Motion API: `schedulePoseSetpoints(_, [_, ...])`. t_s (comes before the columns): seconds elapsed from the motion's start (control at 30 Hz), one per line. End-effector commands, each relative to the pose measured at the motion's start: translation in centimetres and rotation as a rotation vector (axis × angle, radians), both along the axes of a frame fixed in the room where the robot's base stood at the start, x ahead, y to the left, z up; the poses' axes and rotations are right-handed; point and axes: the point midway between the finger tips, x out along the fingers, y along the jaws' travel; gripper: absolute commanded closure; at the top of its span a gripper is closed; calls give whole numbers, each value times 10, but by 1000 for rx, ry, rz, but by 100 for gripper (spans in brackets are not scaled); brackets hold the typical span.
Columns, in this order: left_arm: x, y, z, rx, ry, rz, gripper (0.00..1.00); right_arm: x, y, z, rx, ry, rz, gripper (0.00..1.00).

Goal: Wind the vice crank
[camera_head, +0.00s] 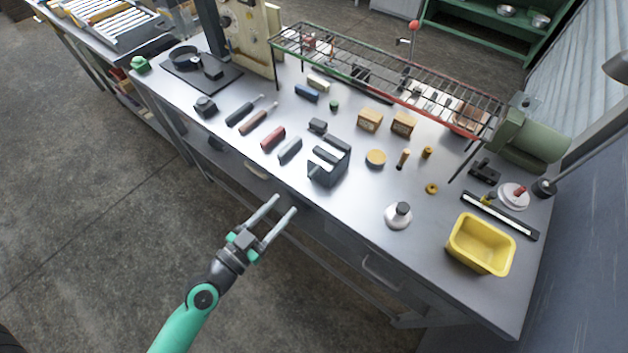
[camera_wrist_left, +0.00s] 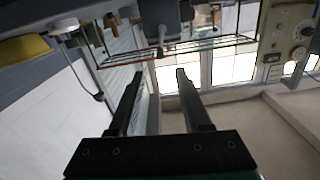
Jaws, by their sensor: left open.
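A dark grey vice-like block (camera_head: 322,174) with upright jaws stands at the front middle of the steel bench. A grey block that looks like it hangs at the top of the left wrist view (camera_wrist_left: 160,12), beyond the fingertips. My right gripper is not in view.
A yellow bin (camera_head: 467,262) and a white round-based piece (camera_head: 397,218) stand to the right. A red-handled white disc (camera_head: 513,196) lies near a lamp. A wire rack (camera_head: 380,72) spans the back. Several small tools and blocks lie left of the vice-like block.

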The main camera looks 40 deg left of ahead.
Motion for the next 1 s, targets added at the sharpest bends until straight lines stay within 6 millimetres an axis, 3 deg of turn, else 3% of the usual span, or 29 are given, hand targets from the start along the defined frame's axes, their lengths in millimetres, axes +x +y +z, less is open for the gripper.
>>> schedulePoseSetpoints(0.17, [12, 2, 5, 0, -2, -1, 52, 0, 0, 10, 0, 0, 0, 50])
schedulePoseSetpoints(0.4, [62, 8, 8, 2, -4, -3, 52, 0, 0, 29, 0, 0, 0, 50])
schedulePoseSetpoints(0.6, [101, 14, 4, 1, -4, -1, 52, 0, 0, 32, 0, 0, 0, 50])
schedulePoseSetpoints(0.77, [114, 15, 3, 1, -2, -2, 52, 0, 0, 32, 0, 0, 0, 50])
schedulePoseSetpoints(1.0, [116, 16, 2, 1, -2, -1, 52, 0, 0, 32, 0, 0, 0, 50])
